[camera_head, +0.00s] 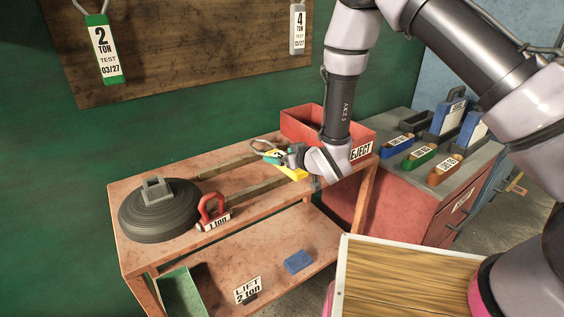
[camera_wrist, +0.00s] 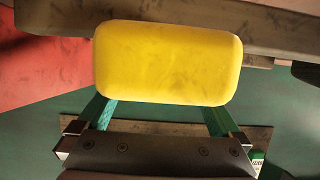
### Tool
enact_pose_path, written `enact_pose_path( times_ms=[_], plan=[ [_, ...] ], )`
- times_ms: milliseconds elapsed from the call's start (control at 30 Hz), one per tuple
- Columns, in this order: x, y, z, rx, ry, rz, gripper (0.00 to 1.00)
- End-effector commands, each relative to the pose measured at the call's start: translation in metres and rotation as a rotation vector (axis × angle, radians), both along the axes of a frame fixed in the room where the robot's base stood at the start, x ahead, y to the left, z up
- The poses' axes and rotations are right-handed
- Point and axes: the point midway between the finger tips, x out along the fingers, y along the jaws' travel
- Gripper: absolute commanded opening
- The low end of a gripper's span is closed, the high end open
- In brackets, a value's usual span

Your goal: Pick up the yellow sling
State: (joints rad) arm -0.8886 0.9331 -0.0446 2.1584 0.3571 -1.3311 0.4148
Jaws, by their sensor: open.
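My gripper (camera_head: 268,151) is over the back of the red workbench, its jaws open and pointing left. A yellow piece (camera_head: 291,172), which looks like part of the yellow sling, shows just below my gripper in the head view. In the wrist view a smooth yellow block with rounded corners (camera_wrist: 168,62) fills the upper middle. The teal fingers of my gripper run up to its lower edge on both sides, and the block hides their tips. I cannot tell whether the fingers touch it. No loop or strap of the sling can be made out.
A dark round weight (camera_head: 158,218) and a red shackle (camera_head: 212,209) stand on the workbench's left part. A red reject bin (camera_head: 300,121) is behind my gripper. A blue block (camera_head: 298,262) lies on the lower shelf. Tagged slings hang on the wooden board (camera_head: 200,40).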

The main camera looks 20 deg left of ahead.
Motion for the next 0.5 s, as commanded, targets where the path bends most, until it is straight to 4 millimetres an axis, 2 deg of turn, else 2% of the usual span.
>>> enact_pose_path(
  times_ms=[200, 500],
  plan=[
    [0.020, 0.021, -0.013, -0.001, -0.001, 0.001, 1.00],
    [0.023, 0.024, -0.015, -0.001, -0.001, 0.000, 1.00]
  ],
)
